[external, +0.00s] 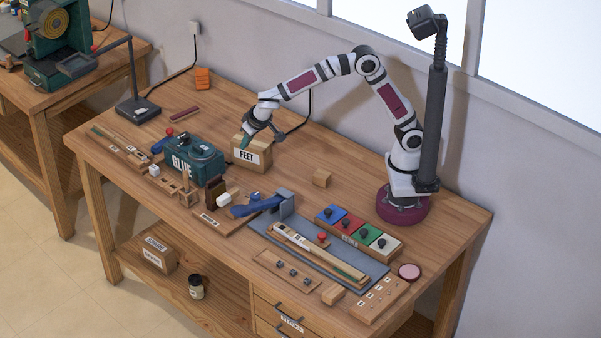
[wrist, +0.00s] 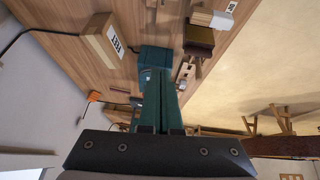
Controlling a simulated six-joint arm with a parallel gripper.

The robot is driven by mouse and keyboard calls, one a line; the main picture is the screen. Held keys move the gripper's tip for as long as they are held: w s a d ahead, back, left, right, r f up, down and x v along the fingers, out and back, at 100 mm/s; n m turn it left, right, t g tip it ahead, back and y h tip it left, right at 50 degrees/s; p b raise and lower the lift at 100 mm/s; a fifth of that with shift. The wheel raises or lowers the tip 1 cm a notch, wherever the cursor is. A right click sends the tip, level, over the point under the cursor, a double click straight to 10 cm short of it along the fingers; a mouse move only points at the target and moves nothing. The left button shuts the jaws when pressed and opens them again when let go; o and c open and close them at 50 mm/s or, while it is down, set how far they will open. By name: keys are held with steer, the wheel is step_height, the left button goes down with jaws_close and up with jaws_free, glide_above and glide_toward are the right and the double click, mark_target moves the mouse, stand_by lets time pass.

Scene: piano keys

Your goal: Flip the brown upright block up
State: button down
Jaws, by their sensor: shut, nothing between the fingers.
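A dark brown block (external: 215,190) stands upright in the external view, near the middle of the bench and right of the teal GLUE box. In the wrist view a brown block (wrist: 199,36) shows at the top, with a pale piece beside it. My gripper (external: 245,142) is at the FEET box, up and to the right of the brown block and well apart from it. In the wrist view my gripper's green fingers (wrist: 160,82) are together, with nothing between them.
The FEET box (external: 252,155) is below my fingers; I cannot tell whether they touch it. The GLUE box (external: 194,160) stands left of it. A white piece (external: 224,200) and a blue tool (external: 256,206) lie near the brown block. The bench's back is mostly clear.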

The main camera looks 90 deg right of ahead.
steer(key=t+h, duration=0.1)
steer(key=t, duration=0.1)
glide_above(217, 184)
step_height(217, 184, down, 3)
steer(key=shift+s+a+f, duration=0.15)
steer(key=shift+s+a, duration=0.05)
steer(key=shift+a, duration=0.15)
steer(key=shift+w+d+f, duration=0.25)
steer(key=shift+f, duration=1.05)
steer(key=shift+w+d+f, duration=0.25)
steer(key=shift+d+f, duration=0.05)
steer(key=shift+f, duration=1)
steer(key=shift+w+d+f, duration=0.25)
steer(key=shift+f, duration=1.05)
steer(key=shift+s+a, duration=1.45)
steer(key=shift+a, duration=0.05)
steer(key=shift+f, duration=0.1)
